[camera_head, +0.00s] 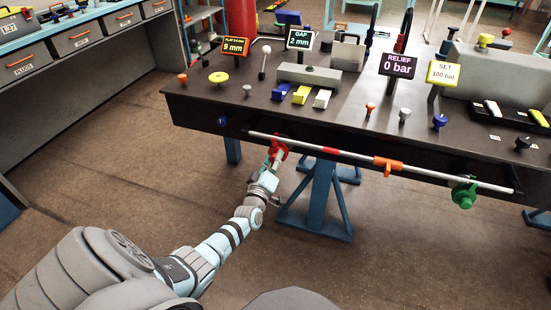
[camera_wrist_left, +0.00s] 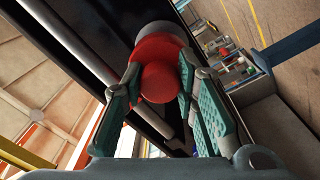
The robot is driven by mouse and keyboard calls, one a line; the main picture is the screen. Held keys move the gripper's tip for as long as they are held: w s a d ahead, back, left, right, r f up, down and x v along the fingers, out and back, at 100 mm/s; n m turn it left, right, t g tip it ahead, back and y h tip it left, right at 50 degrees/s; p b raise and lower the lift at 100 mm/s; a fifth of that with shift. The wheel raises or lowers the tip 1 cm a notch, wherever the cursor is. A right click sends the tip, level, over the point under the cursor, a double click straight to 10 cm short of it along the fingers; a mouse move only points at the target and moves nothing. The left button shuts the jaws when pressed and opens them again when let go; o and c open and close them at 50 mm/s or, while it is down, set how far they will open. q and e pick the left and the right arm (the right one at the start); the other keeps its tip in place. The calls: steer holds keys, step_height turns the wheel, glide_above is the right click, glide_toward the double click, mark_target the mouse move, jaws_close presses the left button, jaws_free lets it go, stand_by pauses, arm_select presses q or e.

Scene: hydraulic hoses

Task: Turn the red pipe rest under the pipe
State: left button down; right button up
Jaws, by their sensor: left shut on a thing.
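The pale pipe (camera_head: 335,151) runs along the front side of the dark bench, with a red band on it. The red pipe rest (camera_head: 280,147) is at the pipe's left part, and its round red body fills the middle of the left wrist view (camera_wrist_left: 158,82). My left gripper (camera_head: 272,158) reaches up to it from the front. Its green-padded fingers (camera_wrist_left: 159,92) stand on both sides of the red knob, shut on it. The fingers partly hide the rest's sides. My right gripper is in neither view.
An orange rest (camera_head: 387,164) and a green rest (camera_head: 464,194) sit further right along the pipe. The dark bench top (camera_head: 345,105) carries displays, several knobs and coloured blocks. A blue bench leg (camera_head: 320,195) stands behind my left arm. The floor at left is clear.

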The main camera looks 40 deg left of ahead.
arm_select(q)
steer(key=shift+m, duration=0.8)
steer(key=c, duration=1.2)
jaws_free()
steer(key=shift+c, duration=0.2)
steer(key=v, duration=1.2)
steer(key=shift+s+a, duration=0.1)
